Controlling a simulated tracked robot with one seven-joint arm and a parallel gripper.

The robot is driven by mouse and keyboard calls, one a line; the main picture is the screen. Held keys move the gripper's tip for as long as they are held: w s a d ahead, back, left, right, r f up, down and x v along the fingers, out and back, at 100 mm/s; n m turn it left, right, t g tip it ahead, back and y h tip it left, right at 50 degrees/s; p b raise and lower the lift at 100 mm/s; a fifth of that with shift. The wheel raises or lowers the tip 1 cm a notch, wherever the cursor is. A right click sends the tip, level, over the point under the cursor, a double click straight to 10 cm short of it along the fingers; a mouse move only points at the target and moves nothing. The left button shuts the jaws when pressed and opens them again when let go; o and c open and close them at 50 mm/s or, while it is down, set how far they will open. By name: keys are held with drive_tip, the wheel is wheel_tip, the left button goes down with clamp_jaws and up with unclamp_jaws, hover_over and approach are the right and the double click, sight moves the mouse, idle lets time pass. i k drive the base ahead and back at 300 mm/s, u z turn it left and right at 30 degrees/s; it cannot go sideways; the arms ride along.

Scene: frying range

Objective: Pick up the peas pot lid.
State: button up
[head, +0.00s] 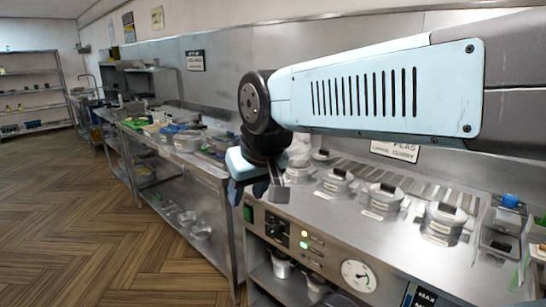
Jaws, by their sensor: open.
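Several steel pots with grey lids and dark handles are set in the steel counter. One lidded pot (443,217) is at the near right, another lidded pot (384,197) is in the middle, and a third (338,179) is further left. Their small labels are too small to read, so I cannot tell which lid is the peas one. My gripper (257,194) points down, open and empty, at the counter's left front edge, left of these lids. It partly hides the pots behind it.
The counter front has a dial gauge (359,276), lit lamps and switches. A blue-capped item (509,201) stands at the right. A steel side table (205,168) with containers stands left, across a narrow gap. My arm spans above the pots. Wooden floor (70,220) is open at left.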

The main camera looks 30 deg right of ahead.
sight(322, 155)
drive_tip(key=u, duration=1.15)
drive_tip(key=i, duration=2.55)
drive_tip(key=z, duration=1.65)
drive_tip(key=i, duration=0.15)
drive_tip(key=z, duration=2)
